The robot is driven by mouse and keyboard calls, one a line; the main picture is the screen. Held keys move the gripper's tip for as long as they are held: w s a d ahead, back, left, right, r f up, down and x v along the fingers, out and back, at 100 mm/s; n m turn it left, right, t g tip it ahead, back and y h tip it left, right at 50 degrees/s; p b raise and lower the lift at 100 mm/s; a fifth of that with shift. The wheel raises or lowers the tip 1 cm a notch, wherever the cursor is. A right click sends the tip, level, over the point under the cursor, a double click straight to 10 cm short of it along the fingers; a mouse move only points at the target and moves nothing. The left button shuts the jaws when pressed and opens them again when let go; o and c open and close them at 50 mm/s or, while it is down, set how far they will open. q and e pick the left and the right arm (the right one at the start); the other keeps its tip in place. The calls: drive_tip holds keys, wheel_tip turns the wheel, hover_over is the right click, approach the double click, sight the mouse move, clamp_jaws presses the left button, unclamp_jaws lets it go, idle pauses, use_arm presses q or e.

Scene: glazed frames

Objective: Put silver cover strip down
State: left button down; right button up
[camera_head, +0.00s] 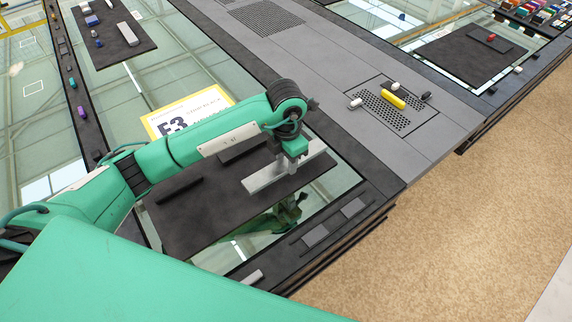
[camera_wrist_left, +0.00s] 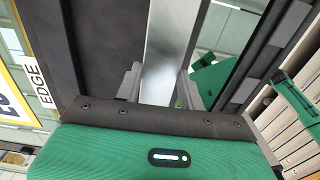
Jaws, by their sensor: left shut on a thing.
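The silver cover strip (camera_head: 266,179) is a long, flat, light-metal bar over the right part of a dark mat (camera_head: 190,222). My left gripper (camera_head: 295,165) comes down on it from above and is shut on it near its right part. In the left wrist view the strip (camera_wrist_left: 166,45) runs away from me between the two fingers of the gripper (camera_wrist_left: 158,88). I cannot tell whether its underside touches the mat or hangs slightly above it. My right gripper is not in view.
A dark bar (camera_head: 180,190) lies on the mat. A yellow-edged E3 card (camera_head: 172,126) is behind my arm. Glass borders the mat, with a dark frame rail (camera_head: 335,225) at front right. A grey deck (camera_head: 290,60) with a perforated plate and a yellow block (camera_head: 393,100) lies beyond.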

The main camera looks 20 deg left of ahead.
sight(286, 163)
use_arm(q)
wheel_tip(286, 163, down, 4)
drive_tip(key=shift+r+p, duration=0.25)
drive_tip(key=shift+p, duration=0.35)
drive_tip(key=shift+f, duration=0.3)
drive_tip(key=c, duration=0.9)
unclamp_jaws()
drive_tip(key=shift+o, duration=0.2)
drive_tip(key=shift+r, duration=0.1)
drive_tip(key=shift+r, duration=0.15)
wheel_tip(286, 163, up, 10)
drive_tip(key=b, duration=0.4)
drive_tip(key=shift+r, duration=0.25)
drive_tip(key=shift+r+b, duration=0.3)
drive_tip(key=shift+r, duration=0.35)
